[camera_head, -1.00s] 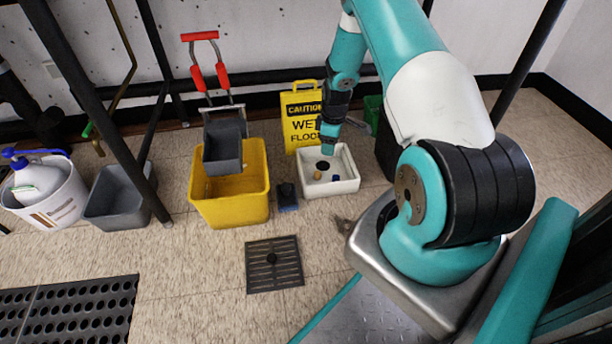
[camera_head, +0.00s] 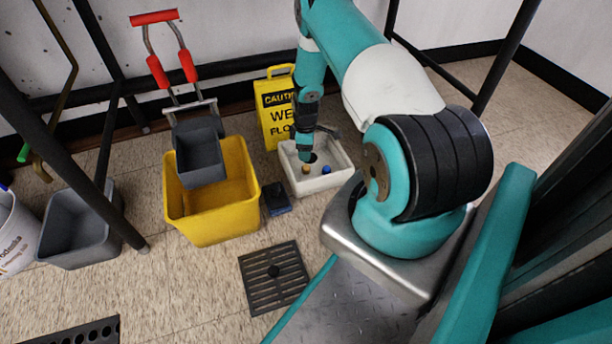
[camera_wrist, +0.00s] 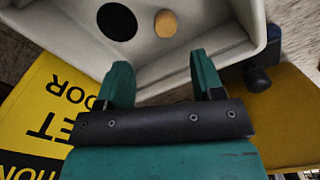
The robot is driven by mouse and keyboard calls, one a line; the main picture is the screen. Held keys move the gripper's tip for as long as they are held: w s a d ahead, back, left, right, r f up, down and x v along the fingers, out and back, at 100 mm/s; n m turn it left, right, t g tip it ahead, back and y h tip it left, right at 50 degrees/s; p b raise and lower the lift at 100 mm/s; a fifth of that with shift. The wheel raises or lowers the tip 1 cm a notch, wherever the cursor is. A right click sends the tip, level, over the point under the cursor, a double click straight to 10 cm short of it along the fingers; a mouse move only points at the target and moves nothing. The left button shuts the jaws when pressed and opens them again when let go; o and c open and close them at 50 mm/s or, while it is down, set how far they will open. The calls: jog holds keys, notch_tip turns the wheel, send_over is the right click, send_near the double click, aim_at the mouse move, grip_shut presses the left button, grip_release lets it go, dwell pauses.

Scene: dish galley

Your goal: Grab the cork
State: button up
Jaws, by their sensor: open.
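The cork (camera_head: 306,169) is a small tan piece in the white basin (camera_head: 324,187) on the floor. In the wrist view the cork (camera_wrist: 166,23) lies on the basin floor beside a round black spot (camera_wrist: 117,21). My gripper (camera_wrist: 160,62) is open and empty, with its two teal fingers pointing towards the basin. The cork shows beyond the fingertips, in line with the gap between them and apart from both. In the head view my gripper (camera_head: 304,153) is over the basin, its fingers hard to make out. A small blue item (camera_head: 326,170) lies right of the cork.
A yellow wet-floor sign (camera_head: 276,98) stands behind the basin, close to my arm. A yellow mop bucket (camera_head: 214,218) and a dark blue item (camera_head: 277,199) stand to its left. A floor grate (camera_head: 273,275) lies in front. The basin walls surround the cork.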

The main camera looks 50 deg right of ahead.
aim_at(306, 167)
notch_tip(306, 167, down, 3)
jog(key=shift+f+b, duration=0.1)
jog(key=shift+b, duration=0.5)
jog(key=f+b, duration=0.4)
jog(key=f, duration=0.1)
jog(key=shift+s+a+f+b, duration=0.1)
jog(key=shift+s+a+b, duration=0.1)
jog(key=shift+s+b, duration=0.15)
jog(key=c, duration=1)
